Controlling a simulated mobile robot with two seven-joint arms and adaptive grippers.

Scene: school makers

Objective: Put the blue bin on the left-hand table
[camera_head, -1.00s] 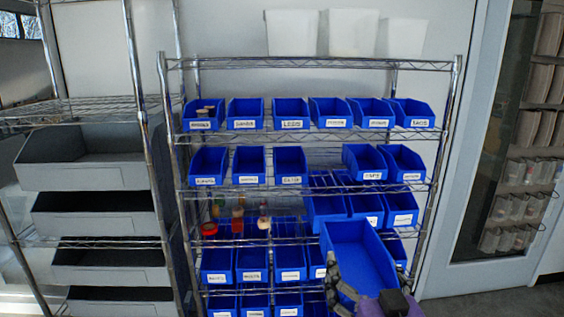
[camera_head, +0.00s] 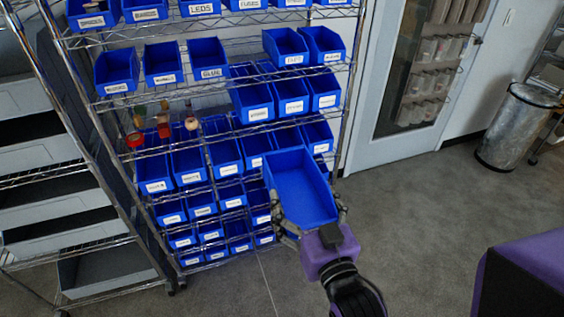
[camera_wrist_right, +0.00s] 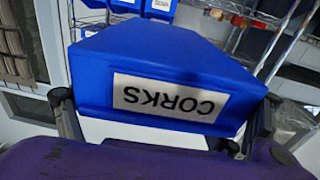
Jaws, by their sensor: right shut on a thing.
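The blue bin (camera_head: 302,187) is in my right gripper (camera_head: 309,222), held in the air in front of the wire shelf. Its open top faces up in the head view and it looks empty. In the right wrist view the blue bin (camera_wrist_right: 160,75) shows a white label reading CORKS, upside down, with a finger of my right gripper (camera_wrist_right: 165,118) at each side. My left gripper is not in view. No left-hand table shows in these frames.
A wire shelf (camera_head: 218,108) with several labelled blue bins stands behind the held bin. A rack of grey bins (camera_head: 50,150) stands at the left. A metal trash can (camera_head: 513,125) is at the right. Carpeted floor (camera_head: 420,215) is open at the right.

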